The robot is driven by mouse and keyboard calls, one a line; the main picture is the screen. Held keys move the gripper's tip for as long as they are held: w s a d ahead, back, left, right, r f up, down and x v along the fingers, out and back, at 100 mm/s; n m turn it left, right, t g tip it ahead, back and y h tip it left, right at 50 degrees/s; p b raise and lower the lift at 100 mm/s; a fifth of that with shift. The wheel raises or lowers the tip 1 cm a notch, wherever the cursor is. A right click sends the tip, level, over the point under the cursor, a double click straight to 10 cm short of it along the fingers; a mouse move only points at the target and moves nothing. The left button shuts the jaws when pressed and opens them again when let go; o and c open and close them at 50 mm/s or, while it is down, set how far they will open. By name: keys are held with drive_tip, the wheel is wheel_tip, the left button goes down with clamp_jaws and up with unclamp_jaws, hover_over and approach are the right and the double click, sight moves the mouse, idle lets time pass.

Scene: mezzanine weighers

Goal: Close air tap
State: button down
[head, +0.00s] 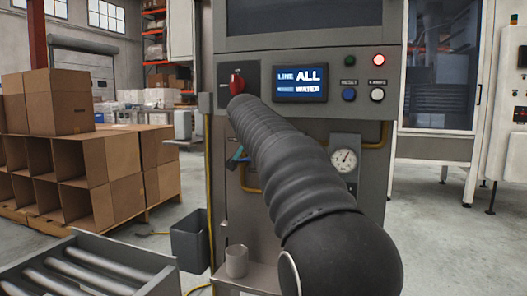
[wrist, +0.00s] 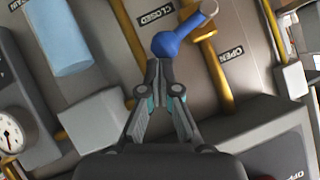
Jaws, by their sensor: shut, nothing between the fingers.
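The air tap has a blue lever (wrist: 183,38) in the wrist view, with a thick rounded end and a pale ring at its other end. It lies beside a brass pipe, between a CLOSED label (wrist: 155,12) and an OPEN label (wrist: 231,52). My gripper (wrist: 156,72) is shut and empty, its fingertips right by the rounded end; I cannot tell whether they touch.
A red rotary switch (head: 237,83), a display (head: 300,84) and several buttons sit above. A pressure gauge (head: 344,160) is at right; a blue cylinder (wrist: 70,38) is near in the wrist view. A grey bin (head: 190,240) and roller conveyor (head: 85,270) stand at lower left.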

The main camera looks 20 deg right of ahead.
drive_tip(key=shift+w+a+f, duration=0.2)
drive_tip(key=shift+w+a, duration=0.05)
drive_tip(key=shift+a, duration=0.2)
drive_tip(key=shift+w+a+f, duration=0.15)
drive_tip(key=shift+w+a, duration=0.1)
drive_tip(key=shift+a, duration=0.15)
drive_tip(key=shift+w+a+f, duration=0.1)
drive_tip(key=shift+w, duration=0.05)
drive_tip(key=d+r+p+v, duration=0.1)
drive_tip(key=d+p+v, duration=0.1)
drive_tip(key=v, duration=1.1)
drive_tip(key=shift+d+r, duration=0.25)
drive_tip(key=shift+r, duration=0.05)
drive_tip(key=shift+n, duration=0.3)
